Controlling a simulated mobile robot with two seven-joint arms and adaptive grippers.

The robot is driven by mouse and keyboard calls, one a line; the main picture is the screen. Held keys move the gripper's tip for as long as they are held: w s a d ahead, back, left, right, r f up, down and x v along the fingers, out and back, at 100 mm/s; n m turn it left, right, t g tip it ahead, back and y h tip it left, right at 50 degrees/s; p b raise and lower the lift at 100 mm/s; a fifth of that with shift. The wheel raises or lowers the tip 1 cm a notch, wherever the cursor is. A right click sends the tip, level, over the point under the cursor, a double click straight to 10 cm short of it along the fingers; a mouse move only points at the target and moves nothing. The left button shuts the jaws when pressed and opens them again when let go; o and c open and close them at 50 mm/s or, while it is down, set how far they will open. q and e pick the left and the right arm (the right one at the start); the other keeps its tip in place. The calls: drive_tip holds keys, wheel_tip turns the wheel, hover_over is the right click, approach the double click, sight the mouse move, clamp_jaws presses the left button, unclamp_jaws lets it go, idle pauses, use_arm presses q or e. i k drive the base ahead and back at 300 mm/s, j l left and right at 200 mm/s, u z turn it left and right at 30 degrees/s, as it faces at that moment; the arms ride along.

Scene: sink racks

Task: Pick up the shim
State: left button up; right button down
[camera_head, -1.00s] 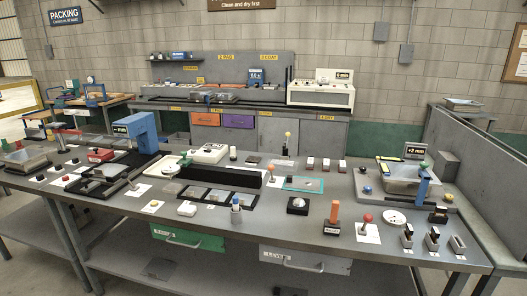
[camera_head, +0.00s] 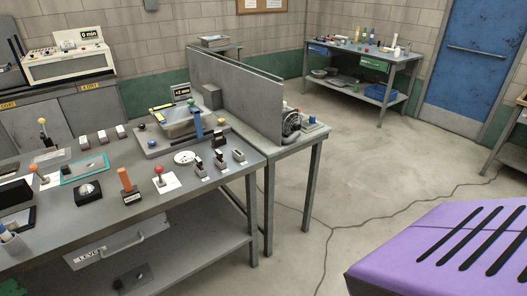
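I cannot make out the shim for certain in the head view. A teal-edged tray (camera_head: 84,168) lies flat on the grey workbench (camera_head: 150,204) at the left, with a small item in it too small to name. Several small blocks on holders (camera_head: 219,161) stand near the bench's right end. Neither of my grippers is in view.
A grey sink basin (camera_head: 188,124) stands at the bench's back right, beside a grey partition (camera_head: 236,90). A far bench (camera_head: 362,58) holds bottles. A purple slotted surface (camera_head: 450,245) fills the lower right corner. The floor (camera_head: 365,175) between is open.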

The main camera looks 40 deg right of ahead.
sight(218, 135)
drive_tip(key=z, duration=1)
drive_tip(key=i+l+u, duration=0.15)
drive_tip(key=i+l, duration=0.3)
drive_tip(key=i+l+u, duration=0.15)
drive_tip(key=i+l, duration=0.3)
drive_tip(key=l, duration=0.15)
